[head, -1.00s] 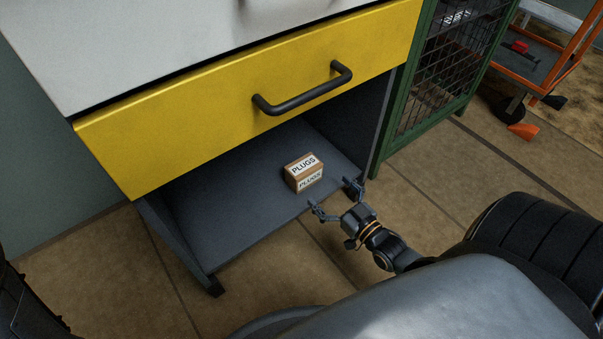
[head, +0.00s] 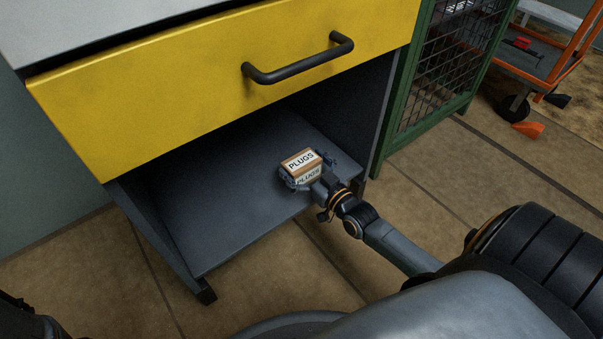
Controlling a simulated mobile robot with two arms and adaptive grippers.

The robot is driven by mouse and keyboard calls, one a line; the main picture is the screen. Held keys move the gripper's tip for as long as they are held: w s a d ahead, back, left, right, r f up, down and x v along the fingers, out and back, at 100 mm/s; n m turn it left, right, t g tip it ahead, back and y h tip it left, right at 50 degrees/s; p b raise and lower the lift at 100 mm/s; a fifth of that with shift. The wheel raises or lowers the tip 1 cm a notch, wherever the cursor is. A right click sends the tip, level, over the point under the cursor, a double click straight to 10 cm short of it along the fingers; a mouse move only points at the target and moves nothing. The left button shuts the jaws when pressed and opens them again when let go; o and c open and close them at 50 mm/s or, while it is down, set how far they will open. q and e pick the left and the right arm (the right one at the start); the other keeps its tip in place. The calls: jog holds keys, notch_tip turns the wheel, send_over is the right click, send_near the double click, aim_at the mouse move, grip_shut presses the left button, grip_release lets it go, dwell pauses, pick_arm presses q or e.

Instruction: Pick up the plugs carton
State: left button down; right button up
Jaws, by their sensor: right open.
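The plugs carton (head: 301,159) is a small brown box with white "PLUGS" labels on its top and front. It sits on the dark grey bottom shelf (head: 215,215) of the cabinet, under the yellow drawer. My right gripper (head: 307,169) is open at the carton, with one finger at its left side and the other at its right side. The gripper's body hides the lower front of the carton. I cannot tell whether the fingers touch it. My left gripper is not in view.
The yellow drawer (head: 200,105) with its black handle (head: 298,60) overhangs the shelf. A green mesh cage (head: 450,65) stands to the right of the cabinet. An orange cart (head: 560,60) is at the far right. The shelf left of the carton is bare.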

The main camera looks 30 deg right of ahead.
jog(key=shift+c, duration=0.2)
jog(key=c, duration=1.1)
jog(key=shift+r, duration=0.1)
